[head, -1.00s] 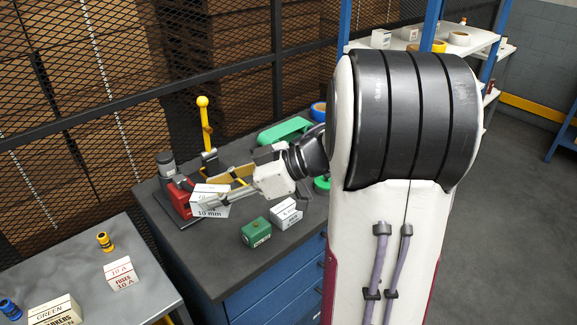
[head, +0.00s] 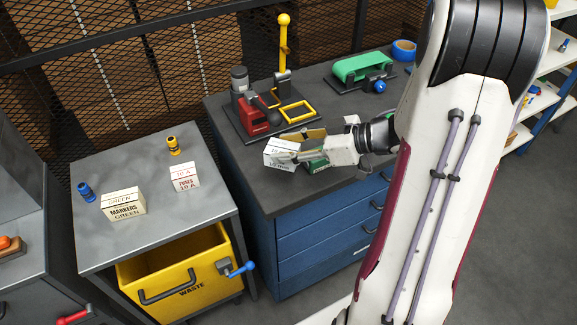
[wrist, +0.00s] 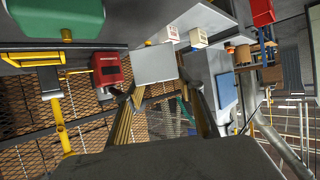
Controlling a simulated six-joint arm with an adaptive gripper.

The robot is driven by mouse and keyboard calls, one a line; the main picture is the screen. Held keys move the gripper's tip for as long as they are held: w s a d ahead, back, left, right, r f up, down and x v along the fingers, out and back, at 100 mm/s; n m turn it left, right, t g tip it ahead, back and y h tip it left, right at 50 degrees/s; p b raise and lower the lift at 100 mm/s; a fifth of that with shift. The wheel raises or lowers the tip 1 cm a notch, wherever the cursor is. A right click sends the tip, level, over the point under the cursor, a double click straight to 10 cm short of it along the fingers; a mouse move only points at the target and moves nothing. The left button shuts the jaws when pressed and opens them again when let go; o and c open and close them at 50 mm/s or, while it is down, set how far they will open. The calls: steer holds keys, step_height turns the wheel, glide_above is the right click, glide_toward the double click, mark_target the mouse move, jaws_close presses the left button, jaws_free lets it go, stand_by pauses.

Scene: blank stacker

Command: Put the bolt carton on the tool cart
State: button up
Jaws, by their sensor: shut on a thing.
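The bolt carton (head: 281,153), a white box with dark print reading 10 mm, is between the fingers of my gripper (head: 297,154). It is over the front part of the dark bench top; I cannot tell how high. In the wrist view the carton (wrist: 153,62) shows a plain pale face between the two fingers. A grey-topped stand (head: 142,232), seemingly the tool cart, is left of the bench. It carries a MARKERS GREEN carton (head: 124,204) and a FUSES 10 A carton (head: 185,177).
Yellow (head: 173,145) and blue (head: 86,191) small items stand on the grey top. A yellow WASTE drawer (head: 180,285) is below it. A red device (head: 257,122) and yellow post (head: 283,45) stand behind the carton. A green box (head: 316,163) is partly hidden by my gripper.

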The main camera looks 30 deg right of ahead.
steer(key=shift+f, duration=1.5)
steer(key=shift+f, duration=0.1)
steer(key=shift+f, duration=1.9)
steer(key=shift+f, duration=0.1)
steer(key=o, duration=1.2)
steer(key=shift+o, duration=0.2)
steer(key=v, duration=1.2)
steer(key=shift+d, duration=0.1)
